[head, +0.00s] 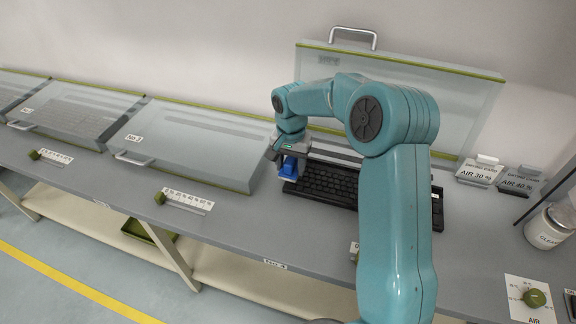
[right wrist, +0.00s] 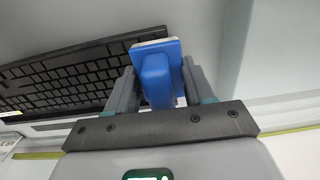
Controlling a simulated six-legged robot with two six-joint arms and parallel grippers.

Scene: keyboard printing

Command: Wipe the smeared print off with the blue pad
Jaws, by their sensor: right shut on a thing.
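My right gripper (head: 287,160) is shut on the blue pad (head: 289,168) at the left end of the black keyboard (head: 334,184). In the right wrist view the blue pad (right wrist: 159,75) sits between the two fingers of my right gripper (right wrist: 157,88), with a pale layer along its far edge. The keyboard (right wrist: 70,75) runs to the left of the pad there. I cannot tell whether the pad touches the keys. The smeared print is not discernible. My right arm hides part of the keyboard's right side. My left gripper is not in view.
A raised clear lid (head: 455,100) with a handle stands behind the keyboard. A closed lidded bay (head: 190,140) lies to its left. Air cards (head: 478,174) and a white jar (head: 546,230) are at the right. A dial (head: 534,298) sits at the front right.

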